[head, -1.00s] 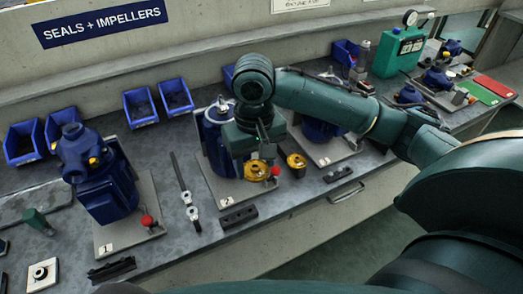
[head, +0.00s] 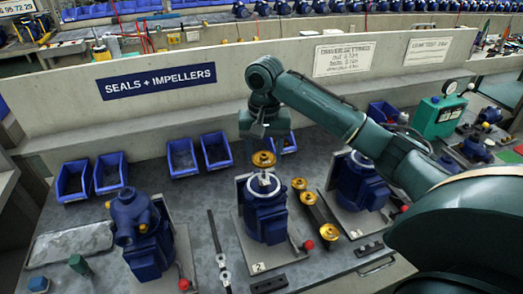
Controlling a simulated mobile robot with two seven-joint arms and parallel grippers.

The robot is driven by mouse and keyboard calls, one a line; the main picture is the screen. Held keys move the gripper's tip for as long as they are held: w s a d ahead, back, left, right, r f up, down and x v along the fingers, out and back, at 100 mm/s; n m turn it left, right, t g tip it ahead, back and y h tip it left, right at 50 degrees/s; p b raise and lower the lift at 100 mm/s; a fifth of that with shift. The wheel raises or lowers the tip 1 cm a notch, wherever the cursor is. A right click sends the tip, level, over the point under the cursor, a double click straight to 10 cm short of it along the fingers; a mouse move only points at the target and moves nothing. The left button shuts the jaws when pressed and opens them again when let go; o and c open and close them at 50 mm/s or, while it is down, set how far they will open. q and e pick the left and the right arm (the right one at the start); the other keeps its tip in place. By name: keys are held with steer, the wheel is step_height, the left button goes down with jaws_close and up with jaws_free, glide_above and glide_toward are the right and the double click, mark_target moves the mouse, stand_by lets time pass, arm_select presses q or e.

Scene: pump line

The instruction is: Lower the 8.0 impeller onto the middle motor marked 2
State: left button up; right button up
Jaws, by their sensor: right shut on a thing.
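My right gripper (head: 262,146) is shut on a brass-coloured impeller (head: 263,160) and holds it, roughly level, over the middle motor (head: 265,208). This motor is blue with a light ring at its top and stands on a grey plate marked 2 (head: 258,267). The impeller appears just above the motor's open top, with the shaft end below it; I cannot tell the exact gap. No size marking on the impeller is readable. My left gripper is not in view.
A blue motor (head: 359,180) stands further right, and a capped blue pump (head: 140,232) at left. Blue bins (head: 182,157) line the wall. A long tool (head: 218,250) lies left of plate 2.

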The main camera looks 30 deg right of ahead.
steer(key=shift+f, duration=2.6)
steer(key=shift+f, duration=0.3)
steer(key=o, duration=1.5)
steer(key=shift+r, duration=0.1)
steer(key=shift+r, duration=4.4)
